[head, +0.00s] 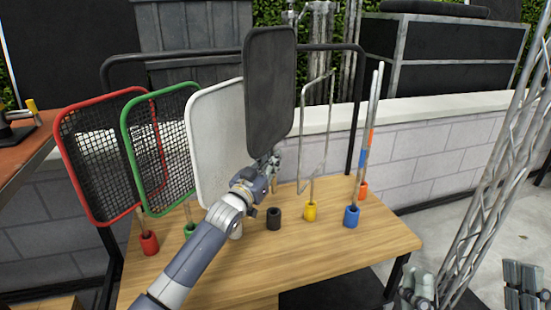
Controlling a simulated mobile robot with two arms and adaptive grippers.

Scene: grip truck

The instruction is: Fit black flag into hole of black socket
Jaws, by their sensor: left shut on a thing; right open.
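The black flag (270,88) is a rounded dark panel held upright above the table in the head view. My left gripper (268,168) is shut at the flag's lower end; its fingers are partly hidden and the flag's rod is hard to see. The black socket (273,218) stands on the wooden table, below and slightly right of the gripper. The socket looks empty and the flag is apart from it. My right gripper (468,292) is open and empty at the bottom right, off the table.
On the wooden table (340,252), a red flag (90,160), green flag (150,150) and white flag (212,130) stand at the left. Yellow (310,212), blue (351,217) and orange (362,189) sockets hold rods or frames at the right. A metal truss (497,190) rises farther right.

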